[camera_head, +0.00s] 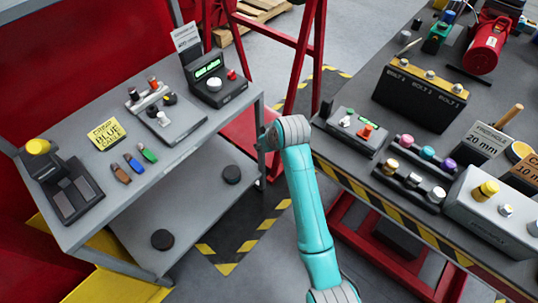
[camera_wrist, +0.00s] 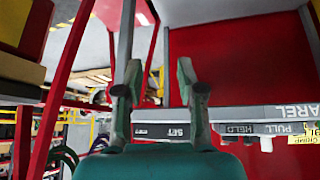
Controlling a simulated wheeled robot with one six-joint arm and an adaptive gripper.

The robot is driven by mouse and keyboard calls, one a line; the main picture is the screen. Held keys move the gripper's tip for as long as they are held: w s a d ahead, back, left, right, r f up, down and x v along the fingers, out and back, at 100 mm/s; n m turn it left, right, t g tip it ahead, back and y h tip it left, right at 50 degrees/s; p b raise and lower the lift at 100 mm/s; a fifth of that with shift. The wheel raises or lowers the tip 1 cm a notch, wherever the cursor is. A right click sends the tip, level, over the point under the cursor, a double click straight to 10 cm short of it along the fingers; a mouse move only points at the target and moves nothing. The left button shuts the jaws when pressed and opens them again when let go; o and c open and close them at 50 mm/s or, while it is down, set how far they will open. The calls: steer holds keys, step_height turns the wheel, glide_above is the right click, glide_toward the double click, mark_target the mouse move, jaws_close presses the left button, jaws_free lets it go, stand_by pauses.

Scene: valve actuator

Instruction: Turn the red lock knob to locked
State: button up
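I cannot tell for certain which part is the red lock knob. A small red knob (camera_head: 232,74) stands on the dark box with a green display (camera_head: 208,68) on the left bench. An orange-red knob (camera_head: 366,131) sits on a grey box (camera_head: 352,140) at the right table's near corner. A red cylindrical unit (camera_head: 486,48) stands at the far right. My gripper (camera_head: 264,143) is at the left bench's right edge, small and partly hidden by my wrist. In the wrist view my gripper (camera_wrist: 158,72) has its two fingers apart with nothing between them.
The left bench (camera_head: 95,225) holds a yellow sign (camera_head: 106,134), several coloured pieces and a grey panel (camera_head: 170,122). The right table (camera_head: 345,165) has a striped edge and carries several boxes and knobs. A red frame (camera_head: 305,50) stands behind my arm. Floor shows between the tables.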

steer(key=shift+s+d+f+t, duration=0.15)
steer(key=shift+s+d+f, duration=0.3)
steer(key=shift+f, duration=0.2)
steer(key=shift+s+d+f+t, duration=0.15)
steer(key=shift+s+d+f, duration=0.2)
steer(key=shift+s+f, duration=0.25)
